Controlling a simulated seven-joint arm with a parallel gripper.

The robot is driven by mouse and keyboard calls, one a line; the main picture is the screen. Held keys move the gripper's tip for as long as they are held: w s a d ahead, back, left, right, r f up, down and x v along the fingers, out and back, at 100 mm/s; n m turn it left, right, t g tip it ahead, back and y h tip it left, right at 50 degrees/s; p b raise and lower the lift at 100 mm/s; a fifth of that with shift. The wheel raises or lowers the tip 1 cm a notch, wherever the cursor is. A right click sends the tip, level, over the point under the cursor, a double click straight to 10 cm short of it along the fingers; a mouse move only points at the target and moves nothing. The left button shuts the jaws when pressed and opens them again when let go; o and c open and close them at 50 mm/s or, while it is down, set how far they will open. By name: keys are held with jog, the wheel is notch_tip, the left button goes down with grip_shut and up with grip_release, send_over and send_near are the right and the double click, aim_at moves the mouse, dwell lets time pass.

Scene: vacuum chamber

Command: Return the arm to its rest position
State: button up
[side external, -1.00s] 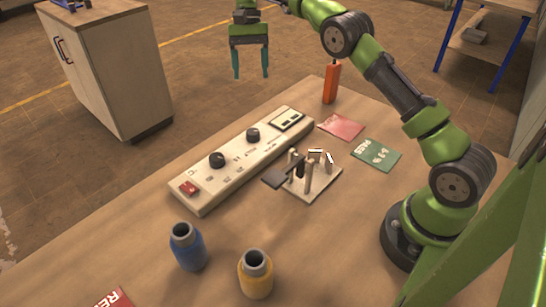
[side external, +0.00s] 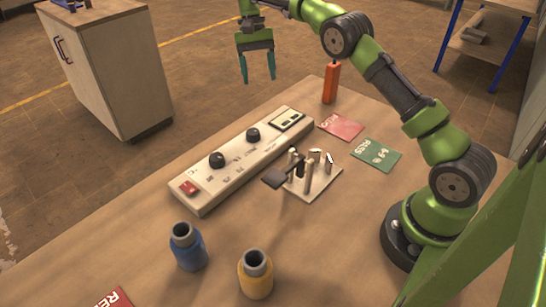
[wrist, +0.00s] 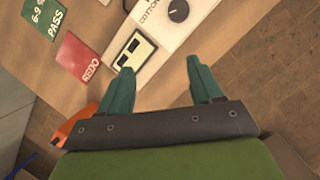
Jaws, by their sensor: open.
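In the wrist view, the fingers of my gripper (wrist: 163,85) are spread, with the table edge and brown floor below. My green and black arm reaches from its base at the right of the table, up and over to the gripper.
A control box (side external: 240,160) with knobs lies under the gripper's near side. A cabinet (side external: 110,75) stands left.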

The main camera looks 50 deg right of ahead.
jog(key=s+a+r+n+t, duration=0.1)
jog(key=s+a+r+t, duration=0.1)
jog(key=s, duration=0.7)
jog(key=s+a+r+n+t, duration=0.1)
jog(key=s+a+r+t, duration=0.2)
jog(key=s, duration=0.7)
jog(key=s+a+r+n+t, duration=0.2)
jog(key=s+a+r+t, duration=0.1)
jog(key=s, duration=0.6)
jog(key=a+t, duration=0.1)
jog(key=t, duration=0.1)
jog(key=shift+s+a+t, duration=0.15)
jog(key=shift+s+t, duration=0.15)
